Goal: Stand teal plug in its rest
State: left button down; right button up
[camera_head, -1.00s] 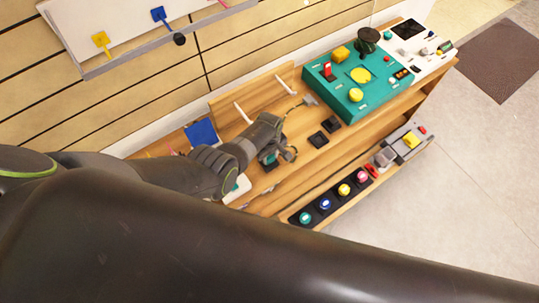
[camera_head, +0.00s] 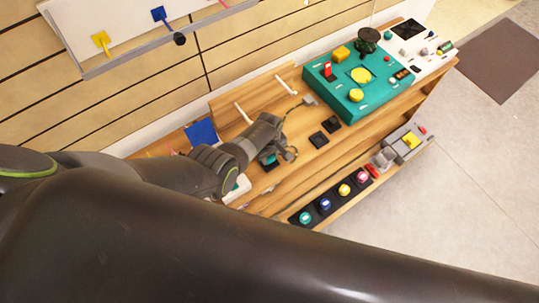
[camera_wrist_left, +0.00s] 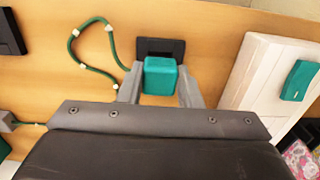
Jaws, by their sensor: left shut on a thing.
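My left gripper (camera_head: 280,160) reaches over the wooden bench and is shut on the teal plug (camera_wrist_left: 160,76). In the left wrist view the plug sits between the two grey fingers, and it shows partly in the head view (camera_head: 267,159). A black rest (camera_wrist_left: 161,46) lies flat on the wood, right by the plug and partly covered by it. I cannot tell whether the plug's lower end is inside the rest. A green cable (camera_wrist_left: 73,48) with white clips loops to the left of the plug. My right gripper is out of view.
A white panel (camera_wrist_left: 262,70) with a teal block (camera_wrist_left: 299,80) stands to the right of the gripper. Two black squares (camera_head: 318,139) (camera_head: 331,124) lie on the bench. A teal control box (camera_head: 376,98) stands beyond. A black strip (camera_head: 335,196) holds several coloured buttons in front.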

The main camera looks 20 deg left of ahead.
pick_arm(q)
jog(key=shift+f+b, duration=0.7)
jog(key=shift+f, duration=0.05)
dwell(0.4)
jog(key=c, duration=0.9)
grip_release()
jog(key=shift+c, duration=1.4)
jog(key=shift+r+p, duration=4.55)
jog(key=shift+f, duration=0.1)
